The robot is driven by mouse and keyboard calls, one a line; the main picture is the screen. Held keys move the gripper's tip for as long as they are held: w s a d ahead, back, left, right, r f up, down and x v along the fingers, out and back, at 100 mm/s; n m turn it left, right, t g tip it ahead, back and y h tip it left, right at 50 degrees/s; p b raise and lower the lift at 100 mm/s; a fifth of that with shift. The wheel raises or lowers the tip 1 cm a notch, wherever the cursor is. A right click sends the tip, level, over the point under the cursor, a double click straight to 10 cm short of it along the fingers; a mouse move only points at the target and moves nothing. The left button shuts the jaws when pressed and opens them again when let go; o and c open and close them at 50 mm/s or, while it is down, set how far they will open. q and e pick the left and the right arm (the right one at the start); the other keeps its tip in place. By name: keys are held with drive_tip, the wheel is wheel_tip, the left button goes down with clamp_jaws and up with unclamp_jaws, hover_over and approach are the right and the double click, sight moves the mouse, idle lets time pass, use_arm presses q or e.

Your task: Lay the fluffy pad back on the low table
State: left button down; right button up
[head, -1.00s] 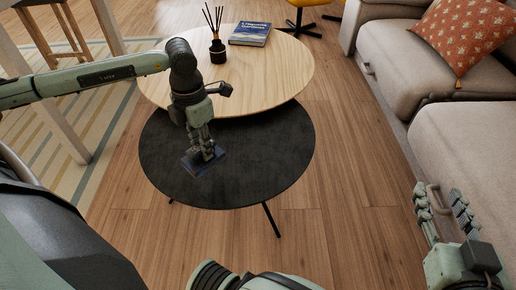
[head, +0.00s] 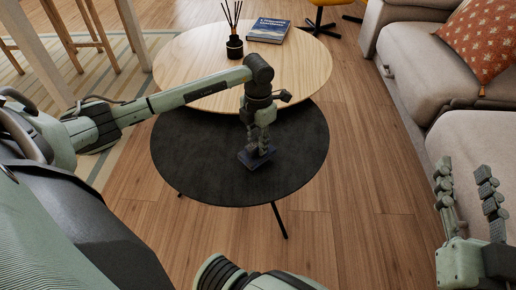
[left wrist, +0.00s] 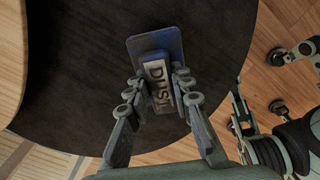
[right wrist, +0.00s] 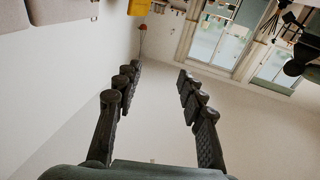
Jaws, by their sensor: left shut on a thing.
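The fluffy pad (head: 246,160) is a small dark blue block with a grey back. In the left wrist view the pad (left wrist: 142,46) shows a blue edge and a pale label reading "DUST". My left gripper (head: 262,148) is shut on it from above, with fingers on both sides of the labelled back. The pad is over the black low round table (head: 195,150), right of its middle. I cannot tell whether its underside touches the top. My right gripper (head: 466,176) is open and empty, by the sofa at the right; it also shows in the right wrist view (right wrist: 156,72).
A higher wooden round table (head: 300,68) overlaps the black table's far side. It bears a reed diffuser (head: 234,46) and a blue book (head: 268,30). A beige sofa (head: 470,140) stands at the right. The black top around the pad is bare.

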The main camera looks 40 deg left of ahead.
use_arm(q)
wheel_tip(320, 180, down, 2)
drive_tip(key=shift+f, duration=0.15)
use_arm(e)
drive_tip(key=shift+s+a+r+t+y, duration=0.15)
drive_tip(key=shift+r+t, duration=0.1)
drive_tip(key=shift+r, duration=0.15)
drive_tip(key=shift+a+r+t+y, duration=0.1)
drive_tip(key=shift+r+t+y, duration=0.05)
drive_tip(key=shift+r+t, duration=0.15)
drive_tip(key=shift+s+a+r, duration=0.1)
drive_tip(key=shift+r, duration=0.15)
use_arm(q)
drive_tip(key=shift+f, duration=0.1)
drive_tip(key=c, duration=1.3)
unclamp_jaws()
drive_tip(key=shift+c, duration=0.2)
use_arm(e)
drive_tip(key=shift+r, duration=0.2)
